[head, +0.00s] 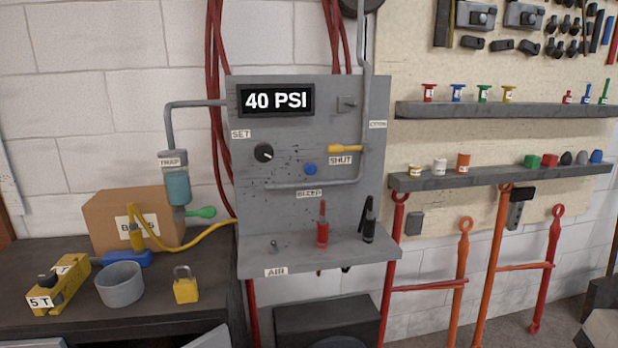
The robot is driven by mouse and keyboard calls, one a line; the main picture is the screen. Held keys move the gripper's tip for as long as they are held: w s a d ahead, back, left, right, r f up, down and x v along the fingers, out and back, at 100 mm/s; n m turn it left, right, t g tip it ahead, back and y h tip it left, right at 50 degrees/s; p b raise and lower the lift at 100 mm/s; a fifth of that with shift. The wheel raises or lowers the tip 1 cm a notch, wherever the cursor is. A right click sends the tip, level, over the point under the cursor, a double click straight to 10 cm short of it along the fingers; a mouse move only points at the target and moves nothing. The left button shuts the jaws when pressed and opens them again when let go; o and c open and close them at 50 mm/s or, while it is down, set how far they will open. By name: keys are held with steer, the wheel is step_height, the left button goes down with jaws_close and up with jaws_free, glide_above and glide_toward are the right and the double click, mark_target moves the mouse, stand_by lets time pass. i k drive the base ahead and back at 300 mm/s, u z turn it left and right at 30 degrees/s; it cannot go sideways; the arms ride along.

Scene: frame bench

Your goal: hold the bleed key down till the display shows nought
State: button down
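The display (276,100) at the top of the grey panel (350,215) reads "40 PSI". A round blue key (309,169) sits on the panel's middle, just above a label that seems to read "BLEEP" or "BLEED" (309,194). Nothing touches or covers the blue key. My gripper is not in view.
A black knob (263,152) and a yellow lever (347,148) by the "SHUT" label flank the key. A red marker-like item (322,225) and a black one (369,222) stand on the panel's shelf (300,258). A yellow padlock (185,287) is on the bench (150,312).

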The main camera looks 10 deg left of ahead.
mark_target(310, 168)
steer(key=z, duration=0.45)
steer(key=i, duration=1.3)
steer(key=u, duration=0.7)
